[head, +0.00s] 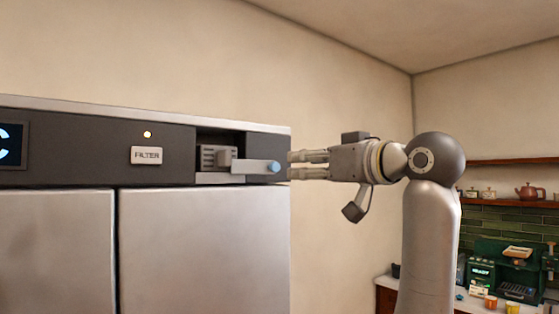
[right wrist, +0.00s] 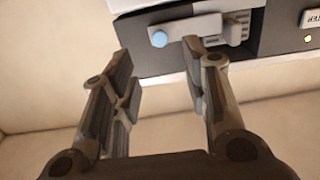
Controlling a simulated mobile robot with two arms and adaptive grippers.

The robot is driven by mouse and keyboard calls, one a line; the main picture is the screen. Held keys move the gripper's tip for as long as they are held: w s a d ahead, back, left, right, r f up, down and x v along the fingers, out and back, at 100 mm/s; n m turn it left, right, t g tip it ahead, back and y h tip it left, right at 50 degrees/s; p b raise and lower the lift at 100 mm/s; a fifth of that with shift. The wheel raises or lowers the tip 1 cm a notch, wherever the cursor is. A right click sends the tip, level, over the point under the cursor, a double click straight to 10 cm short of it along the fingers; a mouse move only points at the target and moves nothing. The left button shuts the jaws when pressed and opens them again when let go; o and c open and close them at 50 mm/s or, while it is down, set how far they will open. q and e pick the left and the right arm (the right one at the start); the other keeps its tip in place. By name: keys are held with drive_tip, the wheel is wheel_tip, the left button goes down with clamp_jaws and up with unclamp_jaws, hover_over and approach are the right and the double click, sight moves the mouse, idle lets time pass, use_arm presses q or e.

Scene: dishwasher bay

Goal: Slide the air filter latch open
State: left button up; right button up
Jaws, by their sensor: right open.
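The air filter latch (head: 250,166) is a grey horizontal bar with a blue round tip, on the upper front panel of a steel cabinet. It lies across the lower right of a dark recess with a slatted grey filter block (head: 215,157) behind it. My right gripper (head: 298,164) is open, just right of the cabinet's right edge and apart from the latch. In the right wrist view the latch (right wrist: 182,31) shows beyond the gripper (right wrist: 160,65), its blue tip between the open fingers. No left gripper shows.
The cabinet's dark panel has a FILTER label (head: 146,155), a lit yellow lamp (head: 147,134) and a display (head: 12,146) at the left. Steel doors (head: 205,250) lie below. A counter (head: 440,292) with a coffee machine (head: 519,270) stands at the back right.

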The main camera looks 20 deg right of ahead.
sight(277, 168)
drive_tip(key=p+x, duration=0.4)
drive_tip(key=x, duration=0.4)
drive_tip(key=shift+w+a, duration=0.15)
drive_tip(key=shift+w, duration=0.25)
drive_tip(key=shift+f, duration=0.1)
clamp_jaws()
